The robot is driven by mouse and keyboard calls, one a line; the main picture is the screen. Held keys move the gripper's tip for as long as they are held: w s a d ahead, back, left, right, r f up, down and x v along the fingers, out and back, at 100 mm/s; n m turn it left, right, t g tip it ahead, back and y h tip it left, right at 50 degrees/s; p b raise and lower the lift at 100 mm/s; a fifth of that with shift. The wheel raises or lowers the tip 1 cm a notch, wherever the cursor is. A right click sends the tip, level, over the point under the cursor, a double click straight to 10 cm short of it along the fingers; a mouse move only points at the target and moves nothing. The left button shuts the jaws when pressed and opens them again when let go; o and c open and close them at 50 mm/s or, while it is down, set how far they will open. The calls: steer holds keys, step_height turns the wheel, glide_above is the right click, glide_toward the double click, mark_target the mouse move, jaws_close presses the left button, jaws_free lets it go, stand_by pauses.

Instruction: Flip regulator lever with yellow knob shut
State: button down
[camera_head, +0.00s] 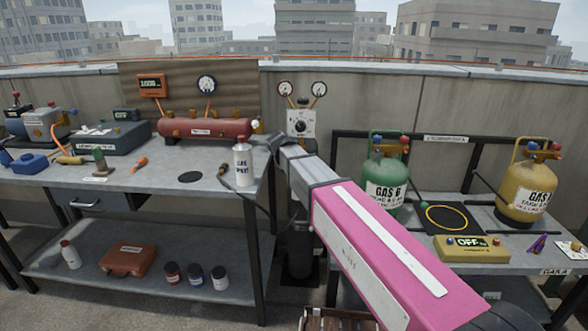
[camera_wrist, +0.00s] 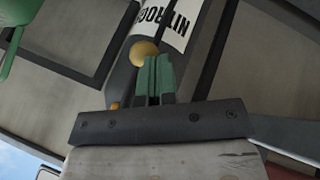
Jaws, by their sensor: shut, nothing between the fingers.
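In the wrist view, a round yellow knob (camera_wrist: 144,51) shows just beyond and slightly left of my fingertips. My gripper (camera_wrist: 155,62) has green fingers that are shut together with nothing between them. They look very near the knob; I cannot tell whether they touch it. The lever's arm is mostly hidden behind the fingers, so its angle is unclear. Behind is a grey cylinder with a white label (camera_wrist: 166,25). In the head view, a white regulator panel (camera_head: 301,123) with two gauges stands behind my arm, and my fingers are hidden there.
On the right table stand a green gas bottle (camera_head: 385,172), a yellow gas bottle (camera_head: 528,185) and a yellow box reading OFF (camera_head: 470,250). A dark cylinder (camera_head: 300,248) stands between.

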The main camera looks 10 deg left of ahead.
steer(key=shift+d, duration=0.1)
steer(key=d+r+n+t+h, duration=0.2)
steer(key=d+n+h, duration=0.1)
steer(key=d+h, duration=0.4)
steer(key=shift+w+r+n+h, duration=0.25)
steer(key=shift+n+h, duration=0.15)
steer(key=shift+h, duration=1)
steer(key=shift+d+r, duration=0.1)
steer(key=shift+r, duration=0.05)
stand_by(0.6)
